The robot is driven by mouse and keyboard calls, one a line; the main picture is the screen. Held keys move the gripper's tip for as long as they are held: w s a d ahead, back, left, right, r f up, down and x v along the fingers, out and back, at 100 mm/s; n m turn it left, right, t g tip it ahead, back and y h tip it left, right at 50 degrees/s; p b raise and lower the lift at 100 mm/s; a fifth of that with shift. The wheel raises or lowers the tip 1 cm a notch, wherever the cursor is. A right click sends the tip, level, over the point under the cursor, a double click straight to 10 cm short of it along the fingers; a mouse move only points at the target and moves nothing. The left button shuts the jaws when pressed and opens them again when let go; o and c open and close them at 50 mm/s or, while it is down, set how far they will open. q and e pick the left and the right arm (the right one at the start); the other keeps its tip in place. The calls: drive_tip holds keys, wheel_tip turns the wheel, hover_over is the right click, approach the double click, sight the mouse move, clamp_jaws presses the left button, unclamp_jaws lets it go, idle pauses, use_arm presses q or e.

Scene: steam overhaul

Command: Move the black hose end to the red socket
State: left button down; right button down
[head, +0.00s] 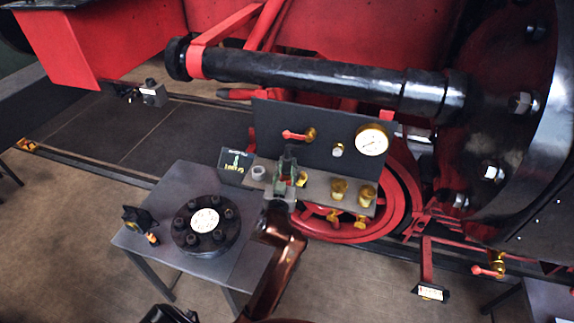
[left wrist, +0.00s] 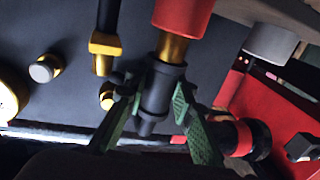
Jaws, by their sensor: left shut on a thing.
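My left gripper (head: 284,180) is at the front of the grey shelf under the dark panel. In the left wrist view its green fingers (left wrist: 160,110) are shut on the black hose end (left wrist: 158,92), a black collared cylinder. A brass neck (left wrist: 174,47) shows directly at the black hose end's upper end, with a red cylinder (left wrist: 183,14), seemingly the red socket, above it. They look in line, but I cannot tell how firmly they are joined. In the head view the gripper mostly hides these parts. My right gripper is not in view.
The panel (head: 322,135) carries a gauge (head: 371,140) and a red-handled valve (head: 297,135). Brass fittings (head: 338,190) stand right of my gripper and a grey ring (head: 258,172) left. A small table (head: 150,207) holds a bolted black flange (head: 189,234).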

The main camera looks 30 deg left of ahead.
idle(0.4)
use_arm(q)
drive_tip(key=shift+f, duration=0.4)
drive_tip(key=shift+f+b, duration=0.5)
drive_tip(key=shift+b, duration=0.1)
drive_tip(key=c, duration=1.6)
unclamp_jaws()
drive_tip(key=shift+f, duration=0.1)
